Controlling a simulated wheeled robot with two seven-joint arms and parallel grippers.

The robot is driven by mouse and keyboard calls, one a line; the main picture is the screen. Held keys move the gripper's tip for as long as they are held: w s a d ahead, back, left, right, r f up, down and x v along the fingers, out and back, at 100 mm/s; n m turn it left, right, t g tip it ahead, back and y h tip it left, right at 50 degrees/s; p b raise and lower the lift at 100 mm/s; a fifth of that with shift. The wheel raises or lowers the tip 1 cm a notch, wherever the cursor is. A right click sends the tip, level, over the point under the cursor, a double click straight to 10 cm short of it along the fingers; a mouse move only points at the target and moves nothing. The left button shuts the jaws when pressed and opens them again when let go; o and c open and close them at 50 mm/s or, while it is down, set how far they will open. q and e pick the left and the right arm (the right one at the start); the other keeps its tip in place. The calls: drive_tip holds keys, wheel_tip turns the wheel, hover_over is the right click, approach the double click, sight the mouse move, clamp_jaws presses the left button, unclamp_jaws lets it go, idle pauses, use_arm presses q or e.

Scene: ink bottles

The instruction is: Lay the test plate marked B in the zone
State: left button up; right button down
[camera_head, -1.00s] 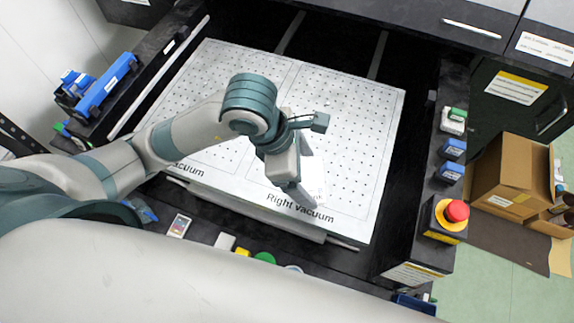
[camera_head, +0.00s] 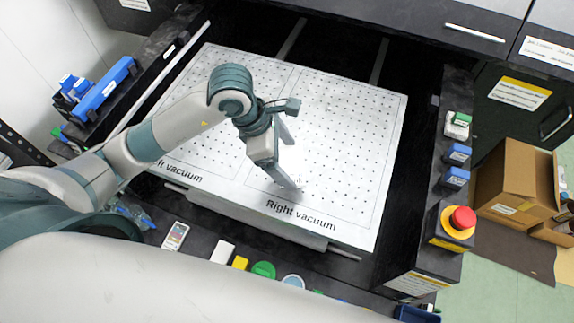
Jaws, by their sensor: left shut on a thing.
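My left gripper (camera_head: 293,165) is over the right half of the white perforated plate bed (camera_head: 340,160), above the printed words "Right vacuum" (camera_head: 300,215). It is shut on a thin pale plate (camera_head: 291,160), which is hard to tell from the white bed behind it. No letter B can be read on it, and I cannot tell whether it touches the bed. Thin outlines on the bed mark a left and a right vacuum area. My right gripper is not in view.
A red stop button (camera_head: 462,218) on a yellow base stands at the right edge. Blue racks (camera_head: 103,88) stand at the left. Small coloured items, including a green disc (camera_head: 263,270), lie along the front. A cardboard box (camera_head: 515,180) is at the far right.

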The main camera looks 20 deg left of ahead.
sight(284, 164)
use_arm(q)
drive_tip(key=shift+f+p, duration=0.75)
drive_tip(key=shift+f, duration=1.25)
drive_tip(key=o, duration=1)
